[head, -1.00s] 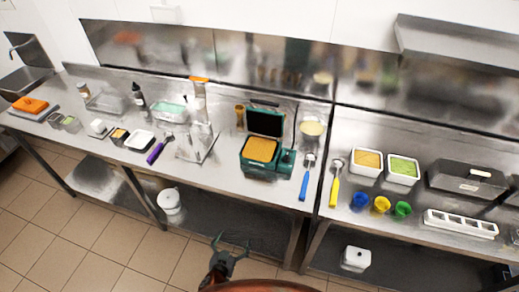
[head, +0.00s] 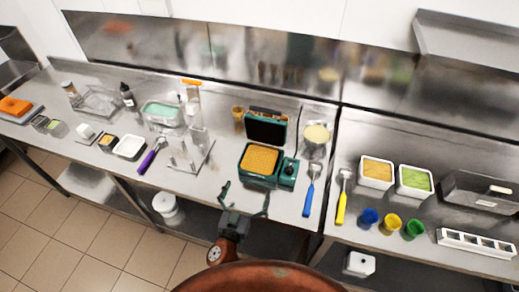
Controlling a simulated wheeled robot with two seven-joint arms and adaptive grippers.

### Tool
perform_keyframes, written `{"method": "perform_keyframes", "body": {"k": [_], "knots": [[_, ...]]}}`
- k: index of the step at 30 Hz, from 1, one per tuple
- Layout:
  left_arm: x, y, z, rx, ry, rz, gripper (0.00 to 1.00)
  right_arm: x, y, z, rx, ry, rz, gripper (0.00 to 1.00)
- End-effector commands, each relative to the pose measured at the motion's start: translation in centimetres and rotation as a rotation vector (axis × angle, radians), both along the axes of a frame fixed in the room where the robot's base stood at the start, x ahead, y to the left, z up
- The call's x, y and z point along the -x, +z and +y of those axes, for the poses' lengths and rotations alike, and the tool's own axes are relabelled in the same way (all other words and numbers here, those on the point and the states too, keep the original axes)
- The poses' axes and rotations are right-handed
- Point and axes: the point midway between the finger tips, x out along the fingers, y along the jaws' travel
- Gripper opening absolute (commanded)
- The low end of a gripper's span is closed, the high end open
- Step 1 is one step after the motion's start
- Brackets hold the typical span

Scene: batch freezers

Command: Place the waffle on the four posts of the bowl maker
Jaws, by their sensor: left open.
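A golden waffle (head: 259,158) lies on the lower plate of the open teal waffle maker (head: 262,179) in the middle of the counter. The maker's dark lid stands up behind it. The bowl maker (head: 193,157), a metal stand with thin upright posts, stands to the left of the waffle maker; its posts are small and hard to make out. My left gripper (head: 244,201) is open and empty, its two fingers spread, just in front of the counter's front edge below the waffle maker. My right gripper is not in view.
A purple scoop (head: 151,156) lies left of the bowl maker, and a blue scoop (head: 309,192) and a yellow scoop (head: 343,197) lie right of the waffle maker. Blue, yellow and green cups stand on the right counter (head: 355,246). Bare counter lies between bowl maker and waffle maker.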

Motion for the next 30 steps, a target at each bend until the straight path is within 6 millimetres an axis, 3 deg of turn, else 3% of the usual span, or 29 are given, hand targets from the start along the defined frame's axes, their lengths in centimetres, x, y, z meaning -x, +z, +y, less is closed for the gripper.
{"method": "perform_keyframes", "body": {"k": [5, 12, 15, 21, 25, 30], "knots": [[-1.1, 0.2, -0.4, 0.000, -0.001, -0.003, 1.00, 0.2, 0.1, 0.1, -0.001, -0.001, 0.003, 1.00], [-3.5, -0.2, -1.3, 0.000, -0.001, -0.002, 1.00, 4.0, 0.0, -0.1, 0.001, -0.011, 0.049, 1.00], [-5.0, -0.6, -1.8, -0.001, 0.000, -0.003, 1.00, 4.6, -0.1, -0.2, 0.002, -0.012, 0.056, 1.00], [-7.1, -0.7, -2.5, 0.000, 0.000, -0.002, 1.00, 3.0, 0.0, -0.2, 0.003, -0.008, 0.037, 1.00], [-7.4, -0.8, -2.6, 0.000, 0.001, -0.001, 1.00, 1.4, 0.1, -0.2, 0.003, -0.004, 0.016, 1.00], [-7.4, -0.8, -2.6, 0.000, 0.001, -0.001, 0.99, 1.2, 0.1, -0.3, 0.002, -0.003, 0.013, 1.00]]}}
